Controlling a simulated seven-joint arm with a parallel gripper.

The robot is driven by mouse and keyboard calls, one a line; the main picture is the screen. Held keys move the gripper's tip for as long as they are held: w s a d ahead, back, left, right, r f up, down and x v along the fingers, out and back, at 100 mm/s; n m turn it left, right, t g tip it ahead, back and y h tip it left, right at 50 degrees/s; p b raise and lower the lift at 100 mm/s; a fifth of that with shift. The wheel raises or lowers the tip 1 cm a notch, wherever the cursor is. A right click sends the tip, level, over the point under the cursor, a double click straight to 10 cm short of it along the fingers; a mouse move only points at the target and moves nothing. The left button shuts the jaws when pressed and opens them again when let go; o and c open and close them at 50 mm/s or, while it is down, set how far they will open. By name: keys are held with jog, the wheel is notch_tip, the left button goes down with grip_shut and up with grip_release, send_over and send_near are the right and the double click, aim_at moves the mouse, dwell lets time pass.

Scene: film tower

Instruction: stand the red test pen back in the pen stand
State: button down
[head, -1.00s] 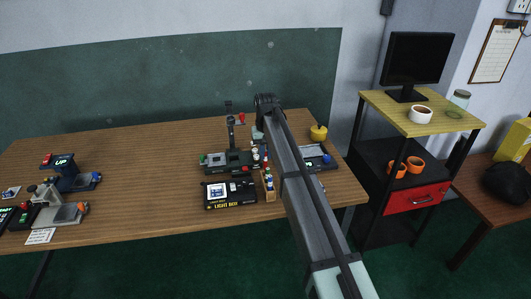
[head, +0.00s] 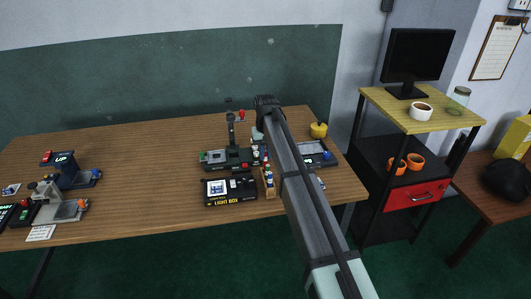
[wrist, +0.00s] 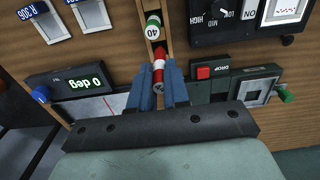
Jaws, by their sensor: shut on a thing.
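In the wrist view my gripper (wrist: 158,75) has its two blue fingers closed on the red test pen (wrist: 159,66), a short red cylinder with a pale band. The pen stand (wrist: 166,32) is a narrow wooden holder just beyond the fingertips, with a green-and-white item marked 40 (wrist: 153,27) in it. The pen overlaps the stand's near end in this view; I cannot tell whether it is inside a slot or above it.
The black light box (head: 230,192) stands just left of the pen stand. A device with a red button (head: 228,160) is behind them. A grey tray-like device (head: 313,150) lies right of my arm, and a yellow pot (head: 319,130) is behind it. The table's left middle is clear.

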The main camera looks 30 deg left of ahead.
jog(key=shift+f, duration=0.95)
dwell(0.5)
jog(key=shift+c, duration=2.4)
grip_release()
jog(key=shift+r, duration=0.15)
jog(key=shift+r, duration=3.35)
